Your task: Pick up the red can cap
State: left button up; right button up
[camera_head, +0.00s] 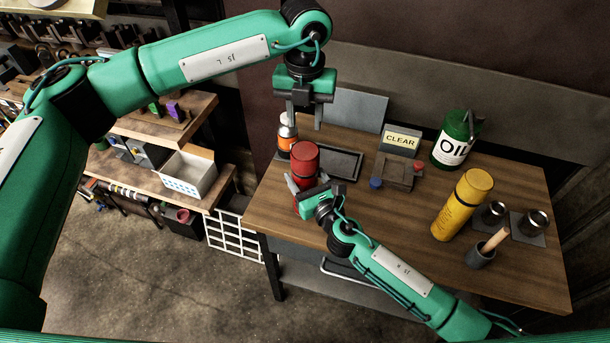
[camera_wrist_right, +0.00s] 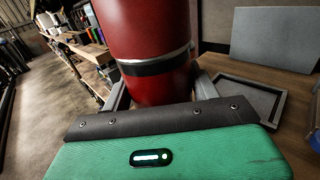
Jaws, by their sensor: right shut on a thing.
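The red can (camera_head: 305,178) stands upright at the table's front left, with its red cap (camera_head: 304,153) on top. A dark and silver band shows between the two red parts; the can's body (camera_wrist_right: 158,88) and upper part (camera_wrist_right: 142,28) fill the middle of the right wrist view. My right gripper (camera_head: 306,184) is shut on the can's lower body, with its fingers on either side of it. My left gripper (camera_head: 305,118) points down above and slightly behind the cap. Its fingers are apart, empty and not touching the cap.
A bottle with an orange label (camera_head: 287,138) stands close behind the can. A dark tray (camera_head: 335,162) lies to the right. A CLEAR sign (camera_head: 400,140), green OIL can (camera_head: 453,140) and yellow flask (camera_head: 462,205) stand farther right. The table's front middle is mostly bare.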

aim_at(305, 150)
pick_arm(q)
jog(key=o, duration=1)
jog(key=shift+d+r+m, duration=0.2)
jog(key=shift+r+m, duration=0.4)
jog(key=shift+m, duration=0.1)
jog(key=shift+o, duration=0.2)
jog(key=f, duration=1.2)
jog(key=shift+a, duration=0.2)
jog(key=shift+c, duration=0.2)
